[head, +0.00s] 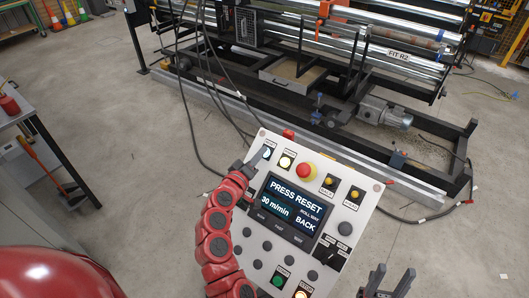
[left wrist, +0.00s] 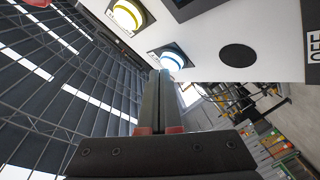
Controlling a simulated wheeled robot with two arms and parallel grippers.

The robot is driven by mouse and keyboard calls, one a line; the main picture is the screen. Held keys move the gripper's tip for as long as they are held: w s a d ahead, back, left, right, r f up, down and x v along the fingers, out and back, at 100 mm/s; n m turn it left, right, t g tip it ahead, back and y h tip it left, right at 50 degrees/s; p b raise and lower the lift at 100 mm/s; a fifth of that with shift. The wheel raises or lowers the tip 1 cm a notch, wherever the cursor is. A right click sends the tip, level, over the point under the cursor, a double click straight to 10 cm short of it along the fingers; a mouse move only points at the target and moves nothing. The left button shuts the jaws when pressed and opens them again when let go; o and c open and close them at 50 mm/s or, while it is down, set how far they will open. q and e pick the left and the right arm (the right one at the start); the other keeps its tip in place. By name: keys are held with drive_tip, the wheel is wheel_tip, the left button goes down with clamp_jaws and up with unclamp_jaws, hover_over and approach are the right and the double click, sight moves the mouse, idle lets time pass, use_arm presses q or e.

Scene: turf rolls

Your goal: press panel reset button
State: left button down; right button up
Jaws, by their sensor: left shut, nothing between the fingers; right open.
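The white control panel (head: 356,222) stands tilted in the middle of the head view. Its screen (head: 290,210) reads "PRESS RESET", "30 m/min" and "BACK". At its upper left corner is a blue-ringed lit button (head: 267,153); its label is too small to read. It also shows in the left wrist view (left wrist: 171,61). My left gripper (head: 258,159) is shut and empty, its tips close beside this button; I cannot tell whether they touch. In the left wrist view the closed fingers (left wrist: 160,76) point towards it. My right gripper (head: 385,283) is open and empty, below the panel's right side.
A yellow-ringed lit button (head: 286,162) and a red mushroom button (head: 306,171) sit right of the blue-ringed one. A dark machine frame with shiny rollers (head: 330,50) stands behind. A table (head: 22,110) is at the left. The floor between is clear apart from cables.

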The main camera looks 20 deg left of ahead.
use_arm(q)
drive_tip(key=shift+w+d+f+b, duration=0.1)
drive_tip(key=shift+w+f+b, duration=0.15)
drive_tip(key=shift+f+b, duration=0.15)
idle(0.5)
drive_tip(key=shift+r, duration=0.15)
drive_tip(key=shift+s+r, duration=0.5)
drive_tip(key=shift+r, duration=0.05)
idle(0.3)
drive_tip(key=s+r+p, duration=0.1)
drive_tip(key=r, duration=0.1)
drive_tip(key=s+a+r+p, duration=0.1)
drive_tip(key=s, duration=0.1)
drive_tip(key=shift+a+r, duration=0.2)
drive_tip(key=shift+r, duration=0.2)
drive_tip(key=shift+a, duration=0.1)
idle(0.5)
